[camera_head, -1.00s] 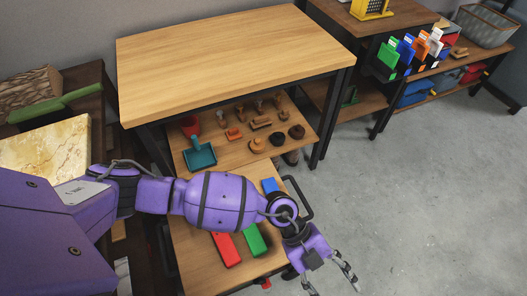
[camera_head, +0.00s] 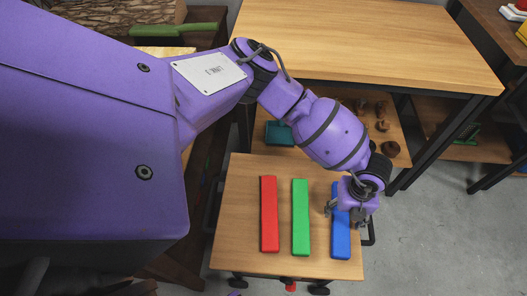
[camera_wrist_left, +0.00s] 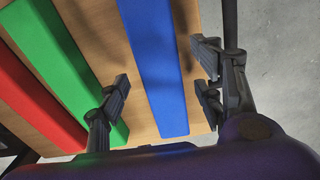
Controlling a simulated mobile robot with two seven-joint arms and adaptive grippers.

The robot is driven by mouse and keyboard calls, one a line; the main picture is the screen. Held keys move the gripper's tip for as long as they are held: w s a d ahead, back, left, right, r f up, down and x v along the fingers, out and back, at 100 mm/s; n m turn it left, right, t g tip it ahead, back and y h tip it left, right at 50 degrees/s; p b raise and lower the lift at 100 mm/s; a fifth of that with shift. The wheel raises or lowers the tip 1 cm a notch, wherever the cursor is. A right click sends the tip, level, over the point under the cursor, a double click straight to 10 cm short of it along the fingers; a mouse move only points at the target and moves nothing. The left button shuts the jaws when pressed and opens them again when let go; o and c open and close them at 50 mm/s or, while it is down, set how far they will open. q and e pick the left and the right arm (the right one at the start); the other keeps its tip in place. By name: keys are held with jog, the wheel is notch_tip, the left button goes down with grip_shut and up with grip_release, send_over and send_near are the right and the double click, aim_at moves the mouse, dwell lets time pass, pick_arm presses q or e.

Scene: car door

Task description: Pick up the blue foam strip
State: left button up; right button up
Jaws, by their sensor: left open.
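The blue foam strip (camera_head: 341,240) lies lengthwise on the low wooden cart top, rightmost of three strips. My left gripper (camera_head: 345,211) is over the strip, its fingers spread to either side, and it hides the strip's middle. In the left wrist view the blue strip (camera_wrist_left: 158,70) lies between the open fingers of the left gripper (camera_wrist_left: 162,88). One finger is over the gap and the edge of the green strip, the other is by the cart's edge. I see no contact with the blue strip. My right gripper is not in view.
A green strip (camera_head: 300,225) and a red strip (camera_head: 269,220) lie parallel to the left. The cart top (camera_head: 235,215) has a black handle (camera_head: 369,231) at its right. A taller wooden table (camera_head: 370,45) stands behind, with small items on its lower shelf. Grey floor is free at right.

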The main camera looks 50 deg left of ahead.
pick_arm(q)
notch_tip(320, 180, down, 2)
jog(key=shift+w+f, duration=0.1)
jog(key=shift+f, duration=0.1)
jog(key=c, duration=1.2)
jog(key=shift+o, duration=0.2)
jog(key=shift+r, duration=0.15)
